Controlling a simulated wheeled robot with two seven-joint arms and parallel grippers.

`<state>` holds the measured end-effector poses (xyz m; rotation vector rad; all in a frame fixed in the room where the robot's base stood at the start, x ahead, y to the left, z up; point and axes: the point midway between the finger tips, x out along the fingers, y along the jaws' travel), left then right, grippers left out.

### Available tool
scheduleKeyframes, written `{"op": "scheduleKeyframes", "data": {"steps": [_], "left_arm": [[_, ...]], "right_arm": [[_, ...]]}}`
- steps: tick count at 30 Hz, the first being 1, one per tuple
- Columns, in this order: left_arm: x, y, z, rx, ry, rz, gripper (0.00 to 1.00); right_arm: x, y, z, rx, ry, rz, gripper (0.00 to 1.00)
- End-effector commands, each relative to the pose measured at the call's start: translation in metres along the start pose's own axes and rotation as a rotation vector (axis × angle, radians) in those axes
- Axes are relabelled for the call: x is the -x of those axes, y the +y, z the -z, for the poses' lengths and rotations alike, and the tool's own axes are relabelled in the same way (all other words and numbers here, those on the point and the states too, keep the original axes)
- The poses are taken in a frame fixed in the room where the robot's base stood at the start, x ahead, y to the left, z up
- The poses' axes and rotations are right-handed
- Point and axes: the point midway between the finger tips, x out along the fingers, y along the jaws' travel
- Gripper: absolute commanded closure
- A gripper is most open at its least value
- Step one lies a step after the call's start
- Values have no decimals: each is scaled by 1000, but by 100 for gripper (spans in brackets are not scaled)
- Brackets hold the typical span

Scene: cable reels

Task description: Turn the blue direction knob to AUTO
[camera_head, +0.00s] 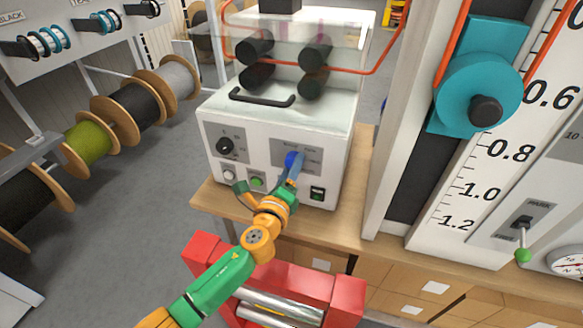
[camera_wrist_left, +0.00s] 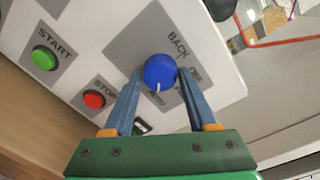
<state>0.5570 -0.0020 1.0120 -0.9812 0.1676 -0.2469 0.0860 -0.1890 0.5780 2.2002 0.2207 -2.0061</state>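The blue direction knob (camera_head: 292,160) is on the front panel of the white machine (camera_head: 225,112). In the left wrist view the knob (camera_wrist_left: 159,71) fills the middle, and its white mark points down towards a partly hidden label that seems to read AUTO. A BACK label is above right of it; another label is partly covered by a finger. My left gripper (camera_head: 291,172) is at the panel. Its blue-grey fingers (camera_wrist_left: 159,78) are apart, one on each side of the knob, with seemingly narrow gaps; contact is not clear. My right gripper is not in view.
A green START button (camera_wrist_left: 44,58) and red STOP button (camera_wrist_left: 93,99) are close to the left finger. A black dial (camera_head: 224,146) and green-lit switch (camera_head: 317,193) share the panel. A red stand (camera_head: 345,298) is below my arm. Cable reels (camera_head: 90,143) stand at left.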

Motion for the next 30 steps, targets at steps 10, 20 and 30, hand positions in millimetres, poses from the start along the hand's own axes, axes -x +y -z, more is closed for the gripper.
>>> {"op": "scheduleKeyframes", "data": {"steps": [10, 20, 30], "left_arm": [[0, 0, 0, 2, 0, 1, 20], [48, 0, 0, 3, 2, 0, 20], [71, 0, 0, 1, 0, 0, 20]], "right_arm": [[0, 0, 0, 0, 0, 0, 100], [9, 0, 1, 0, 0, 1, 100], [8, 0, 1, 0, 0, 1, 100]]}}
